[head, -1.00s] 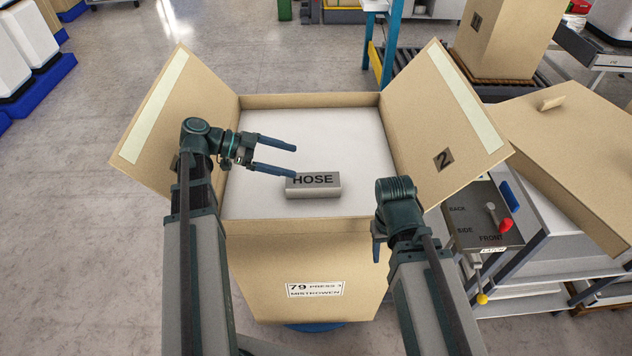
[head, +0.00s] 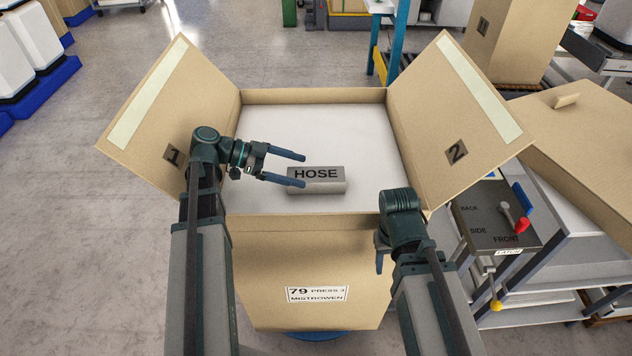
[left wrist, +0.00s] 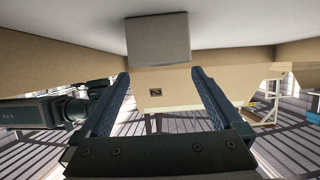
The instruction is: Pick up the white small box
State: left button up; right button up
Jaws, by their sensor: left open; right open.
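The small box (head: 330,187), pale grey-white with HOSE on its top, lies on the white surface inside a large open carton (head: 300,245). My left gripper (head: 303,170) is open and empty, its two blue fingers pointing right. Its lower fingertip overlaps the box's left end in the head view; I cannot tell whether they touch. In the left wrist view the box (left wrist: 158,38) shows beyond the spread fingers (left wrist: 160,73). My right gripper (head: 380,262) hangs at the carton's front right edge, its fingers mostly hidden.
Carton flaps marked 1 (head: 150,110) and 2 (head: 440,95) stand spread at left and right. A control panel (head: 490,215) with a red-knobbed lever is at the right, near another carton (head: 590,140). The white surface behind the box is clear.

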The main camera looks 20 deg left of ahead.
aim_at(312, 174)
pick_arm(q)
jog(key=shift+w+d+f, duration=0.1)
jog(key=shift+d+f, duration=0.1)
jog(key=shift+d, duration=0.25)
jog(key=shift+w+d+f+b, duration=0.1)
jog(key=shift+d+f+b, duration=0.25)
jog(key=b+x, duration=0.1)
jog(key=x, duration=0.2)
jog(key=shift+w+d+f+b, duration=0.15)
jog(key=shift+f+b, duration=0.15)
jog(key=shift+b, duration=0.05)
jog(key=shift+w+d, duration=0.1)
jog(key=shift+d, duration=0.25)
jog(key=c, duration=1.4)
jog(key=shift+r, duration=0.1)
notch_tip(312, 174, up, 10)
jog(key=p, duration=1)
